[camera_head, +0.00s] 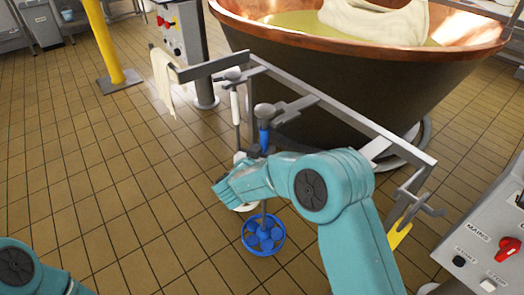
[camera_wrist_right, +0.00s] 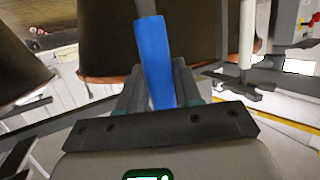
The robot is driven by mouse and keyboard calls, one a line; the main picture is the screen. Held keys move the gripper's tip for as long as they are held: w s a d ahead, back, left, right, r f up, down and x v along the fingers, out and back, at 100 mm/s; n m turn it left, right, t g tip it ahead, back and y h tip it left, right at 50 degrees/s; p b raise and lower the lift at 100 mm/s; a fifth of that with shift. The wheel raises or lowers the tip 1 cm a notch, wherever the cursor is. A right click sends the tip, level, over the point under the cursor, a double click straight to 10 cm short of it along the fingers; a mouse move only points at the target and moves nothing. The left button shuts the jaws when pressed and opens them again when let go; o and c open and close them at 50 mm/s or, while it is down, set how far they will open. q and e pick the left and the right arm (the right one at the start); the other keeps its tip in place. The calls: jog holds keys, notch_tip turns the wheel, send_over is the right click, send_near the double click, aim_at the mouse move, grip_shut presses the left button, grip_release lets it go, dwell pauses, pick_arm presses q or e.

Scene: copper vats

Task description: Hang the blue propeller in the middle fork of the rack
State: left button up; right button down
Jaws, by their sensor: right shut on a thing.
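The blue propeller has a grey knob, a blue handle (camera_head: 264,137) and a round blue head (camera_head: 263,236). It hangs upright, its shaft partly hidden by my right arm. My right gripper (camera_head: 257,160) is shut on the handle; its fingers are mostly hidden in the head view. The right wrist view shows the blue handle (camera_wrist_right: 154,60) between the fingers. The rack (camera_head: 340,112) stands before the vat. The propeller's knob is close beside its middle fork (camera_head: 292,108); I cannot tell whether they touch. My left gripper is out of view.
A white-handled tool (camera_head: 235,106) hangs at the left fork, close to the propeller. A yellow tool (camera_head: 400,234) hangs at the right fork. A copper vat (camera_head: 350,75) stands behind the rack. A cloth (camera_head: 163,78) hangs at the left.

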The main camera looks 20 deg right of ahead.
jog(key=shift+w+d+r, duration=0.1)
jog(key=shift+d+r, duration=0.05)
dwell(0.5)
jog(key=shift+w+d, duration=0.2)
jog(key=shift+d, duration=0.3)
jog(key=shift+w+d, duration=0.15)
jog(key=shift+d, duration=0.35)
jog(key=shift+w+d, duration=0.1)
jog(key=shift+d, duration=0.2)
dwell(0.3)
jog(key=shift+w+d+p, duration=0.15)
jog(key=shift+d+p, duration=0.15)
jog(key=shift+d, duration=0.1)
jog(key=shift+w+d, duration=0.2)
jog(key=shift+d, duration=0.3)
jog(key=shift+w+d, duration=0.15)
jog(key=shift+d, duration=0.3)
jog(key=shift+f, duration=0.2)
